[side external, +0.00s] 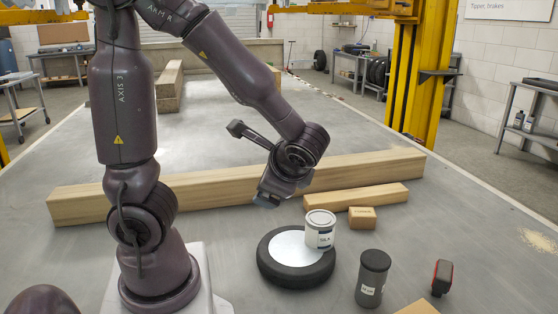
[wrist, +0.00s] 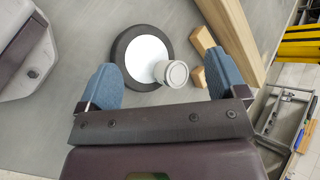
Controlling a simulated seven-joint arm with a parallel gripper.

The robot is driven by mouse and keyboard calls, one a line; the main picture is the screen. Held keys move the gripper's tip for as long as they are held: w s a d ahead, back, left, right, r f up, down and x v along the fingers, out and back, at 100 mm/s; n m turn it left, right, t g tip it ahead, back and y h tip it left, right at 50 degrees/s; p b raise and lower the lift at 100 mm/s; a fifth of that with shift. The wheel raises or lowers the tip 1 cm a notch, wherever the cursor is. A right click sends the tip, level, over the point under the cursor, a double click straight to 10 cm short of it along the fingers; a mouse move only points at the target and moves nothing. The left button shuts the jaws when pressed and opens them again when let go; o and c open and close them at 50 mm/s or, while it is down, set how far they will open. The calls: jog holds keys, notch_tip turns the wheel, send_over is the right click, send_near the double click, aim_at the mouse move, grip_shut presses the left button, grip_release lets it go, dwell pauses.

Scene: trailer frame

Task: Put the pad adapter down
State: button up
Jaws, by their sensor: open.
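No part is clearly marked as the pad adapter. A black-rimmed round disc with a white top (side external: 280,248) lies flat on the grey deck; it also shows in the wrist view (wrist: 125,50). A white can with a label (side external: 320,230) stands upright on the disc's right side, and its lid shows in the wrist view (wrist: 177,74). A dark cylinder with a small label (side external: 373,280) stands upright on the deck to the right. My gripper (side external: 268,198) is open and empty, above and behind the disc. Its blue fingers (wrist: 155,72) are apart in the wrist view.
A long wooden beam (side external: 240,187) crosses the deck behind the disc. A shorter wood bar (side external: 357,197) and a small wood block (side external: 362,217) lie right of the can. A red-and-black item (side external: 442,277) is at far right. Bare deck lies between it and the block.

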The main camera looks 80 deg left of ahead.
jog(key=s+d+r+n+t+h, duration=0.2)
jog(key=d+r+n+t+h, duration=0.3)
jog(key=d+r+h, duration=0.3)
jog(key=shift+d+n+t+h, duration=0.4)
jog(key=shift+d+t+h, duration=0.5)
jog(key=shift+d, duration=0.2)
jog(key=shift+r, duration=0.1)
